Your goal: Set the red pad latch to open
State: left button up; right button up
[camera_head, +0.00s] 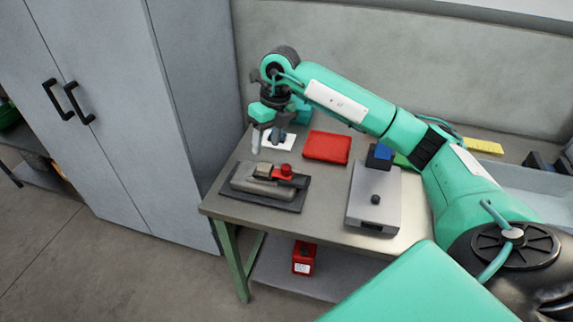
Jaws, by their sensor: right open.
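A small grey device (255,186) on a dark base plate sits at the front left of the table. It carries a red part (286,171) at its right end, which looks like the red pad latch; its setting is too small to tell. My right gripper (267,143) hangs above and behind the device, pointing down, with its fingers apart and nothing seen between them. It is clear of the red part. My left gripper is not in view.
A red tray (326,147) and a white sheet (275,144) lie behind the device. A grey box-shaped unit (361,205) stands to the right, with a blue block (380,154) at its back. A red box (304,258) is on the lower shelf. Tall cabinets (120,110) stand left.

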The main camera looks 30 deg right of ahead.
aim_at(287, 167)
jog(key=d+r+m+h, duration=0.1)
jog(key=d+r+h, duration=0.1)
jog(key=d, duration=0.4)
jog(key=f+p, duration=0.1)
jog(key=f, duration=0.6)
jog(key=f+p, duration=0.2)
jog(key=f, duration=0.4)
jog(key=shift+s+a+f, duration=0.1)
jog(key=shift+a+f, duration=0.1)
jog(key=shift+f, duration=0.15)
